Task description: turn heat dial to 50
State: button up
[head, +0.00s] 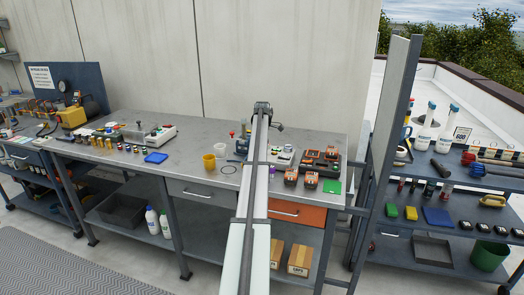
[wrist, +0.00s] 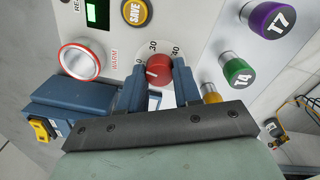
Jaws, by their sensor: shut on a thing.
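The heat dial (wrist: 159,70) is a red round knob on a light panel in the wrist view. A short white mark on the knob points toward its left side. Scale numbers 30 and 40 show above it, and a 0 shows by the left finger; the rest of the scale is hidden. My gripper (wrist: 160,82) is shut on the knob, one dark blue finger on each side. In the head view, the light panel box (head: 284,156) stands on the workbench behind my arm, which hides part of it; the dial and fingertips cannot be made out there.
In the wrist view a green-lit display (wrist: 85,11), a yellow SAVE button (wrist: 135,12), a red-ringed WARM button (wrist: 82,60), a purple T7 knob (wrist: 270,20) and a green T4 knob (wrist: 238,74) surround the dial closely. Orange-black blocks (head: 320,160) stand right of the panel box.

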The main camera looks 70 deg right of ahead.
jog(key=m, duration=0.4)
jog(key=shift+m, duration=0.3)
jog(key=m, duration=1.2)
jog(key=shift+m+g, duration=0.3)
jog(key=m, duration=0.3)
jog(key=shift+d+m, duration=0.1)
jog(key=shift+m, duration=0.2)
jog(key=m, duration=0.4)
jog(key=shift+m+y, duration=0.3)
jog(key=m, duration=0.4)
jog(key=shift+m, duration=2.1)
